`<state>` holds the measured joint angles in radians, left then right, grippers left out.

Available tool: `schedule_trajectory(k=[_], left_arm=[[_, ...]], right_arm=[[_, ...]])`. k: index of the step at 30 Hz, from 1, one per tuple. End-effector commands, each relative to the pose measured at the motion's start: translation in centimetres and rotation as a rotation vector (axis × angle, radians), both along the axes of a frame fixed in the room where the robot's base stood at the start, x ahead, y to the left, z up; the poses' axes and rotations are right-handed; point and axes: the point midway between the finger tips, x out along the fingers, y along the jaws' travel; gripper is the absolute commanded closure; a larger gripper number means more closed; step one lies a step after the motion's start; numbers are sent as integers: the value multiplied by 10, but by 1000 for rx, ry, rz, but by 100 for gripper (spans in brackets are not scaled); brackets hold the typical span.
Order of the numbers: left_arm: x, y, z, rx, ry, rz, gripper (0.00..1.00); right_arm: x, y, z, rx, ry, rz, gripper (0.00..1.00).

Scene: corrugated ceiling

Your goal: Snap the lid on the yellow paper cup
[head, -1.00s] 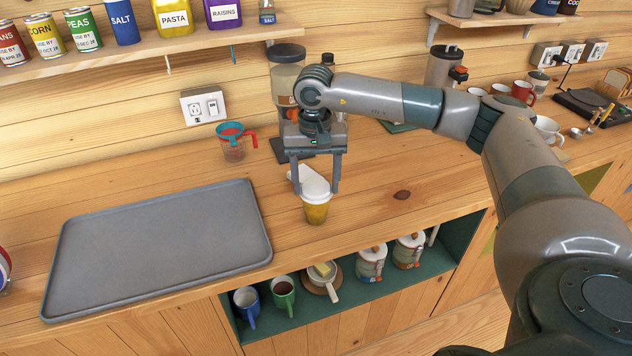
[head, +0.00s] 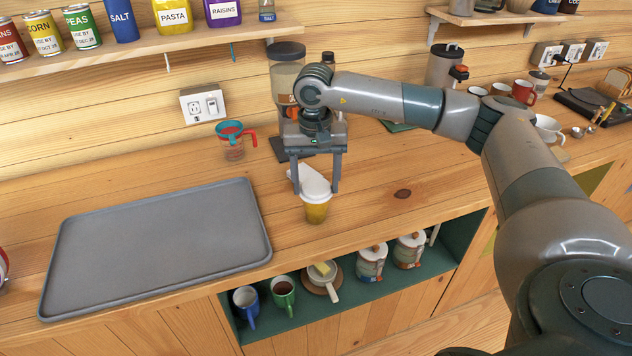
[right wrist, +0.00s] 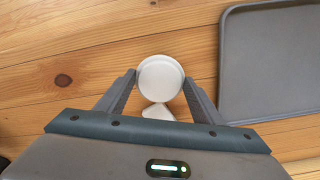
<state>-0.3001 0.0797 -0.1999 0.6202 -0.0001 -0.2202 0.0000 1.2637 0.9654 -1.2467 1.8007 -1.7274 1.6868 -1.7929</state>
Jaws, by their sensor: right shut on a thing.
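The yellow paper cup (head: 317,213) stands upright on the counter near its front edge, right of the grey tray. A white lid (head: 315,184) is over its mouth; I cannot tell whether it is seated or slightly tilted. A white part sticks out from the lid's far left side. My right gripper (head: 316,190) points down from above, its two fingers on either side of the lid, shut on it. In the right wrist view, the round white lid (right wrist: 160,78) lies between the fingertips and hides the cup. My left gripper is not in view.
The grey tray (head: 155,245) lies flat to the left. A measuring cup with a red handle (head: 232,146) stands behind. A coffee grinder (head: 287,75) stands behind my gripper. Below the counter, an open shelf (head: 350,295) holds mugs and canisters. Counter right of the cup is clear.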

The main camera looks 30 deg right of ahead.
Motion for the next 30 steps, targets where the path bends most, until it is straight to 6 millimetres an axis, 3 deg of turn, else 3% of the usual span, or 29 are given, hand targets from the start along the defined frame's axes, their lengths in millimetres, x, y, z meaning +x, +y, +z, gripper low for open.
schedule_trajectory(k=[9, 10, 12, 18, 19, 21, 30], left_arm=[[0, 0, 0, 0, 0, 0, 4], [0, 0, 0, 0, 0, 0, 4], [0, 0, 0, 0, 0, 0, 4], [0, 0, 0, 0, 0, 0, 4], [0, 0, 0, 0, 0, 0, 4], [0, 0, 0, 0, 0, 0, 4], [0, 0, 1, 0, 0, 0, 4]], right_arm=[[0, 0, 0, 0, 0, 0, 59], [0, 0, 0, 0, 0, 0, 34], [0, 0, 0, 0, 0, 0, 18], [0, 0, 0, 0, 0, 0, 17], [0, 0, 0, 0, 0, 0, 15], [0, 0, 0, 0, 0, 0, 0], [0, 0, 1, 0, 0, 0, 0]])
